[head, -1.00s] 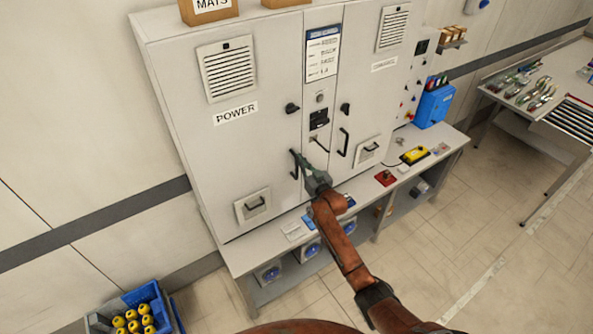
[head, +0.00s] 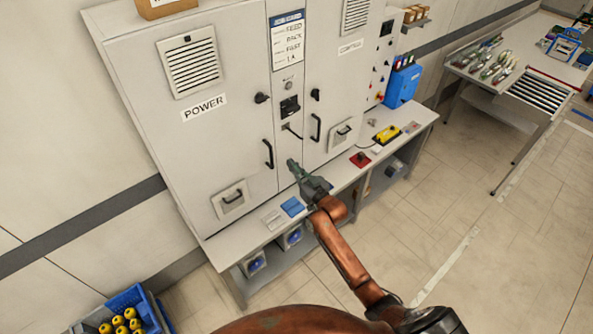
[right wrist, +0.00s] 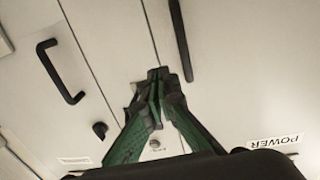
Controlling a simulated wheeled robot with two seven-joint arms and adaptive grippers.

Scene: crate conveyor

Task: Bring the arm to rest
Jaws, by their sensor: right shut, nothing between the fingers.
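My right gripper (head: 293,165) is in front of the grey control cabinet (head: 235,150), just right of the black handle of the POWER door (head: 268,153). In the right wrist view its green fingers (right wrist: 157,75) meet at the tips, with nothing between them. The fingers look apart from the cabinet handles. My right arm reaches up from the bottom right of the head view. My left gripper does not show.
A shelf (head: 330,190) below the cabinet carries a blue item (head: 292,207), a red item (head: 360,159) and a yellow box (head: 387,134). A blue crate (head: 150,305) with yellow pieces stands at the lower left. A tool table (head: 490,85) stands right. Floor between is clear.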

